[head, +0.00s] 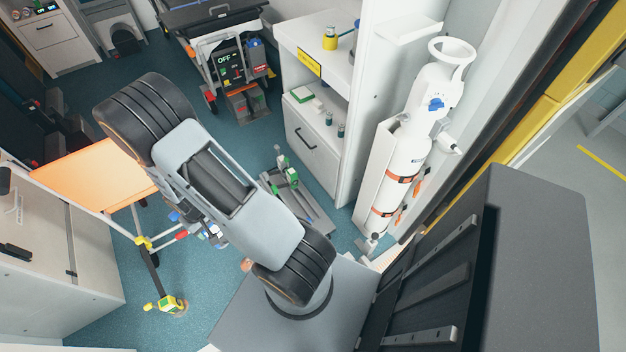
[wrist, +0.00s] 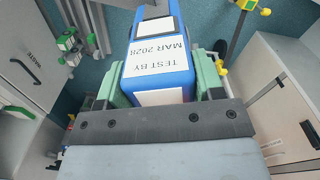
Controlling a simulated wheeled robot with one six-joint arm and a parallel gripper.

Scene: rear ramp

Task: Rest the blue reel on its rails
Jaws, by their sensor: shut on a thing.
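My gripper (wrist: 160,82) is shut on a blue thing (wrist: 178,85) in the wrist view, with a green finger on each side. The blue thing has white labels, one reading "TEST BY MAR 2028", and grey parts at its far end. It appears to be the blue reel, though no round form shows. In the head view my arm hides most of the gripper; small blue parts show beside it. A low grey frame with long bars and green blocks (head: 296,196) stands on the floor, also in the wrist view (wrist: 78,36), apart from the blue thing. I cannot tell if these bars are the rails.
A white cabinet (head: 312,140) and a white gas cylinder (head: 408,150) stand right of the grey frame. An orange-topped table (head: 85,175) is at left, near a yellow-footed pole (head: 170,305). Teal floor is clear around the pole and behind the frame.

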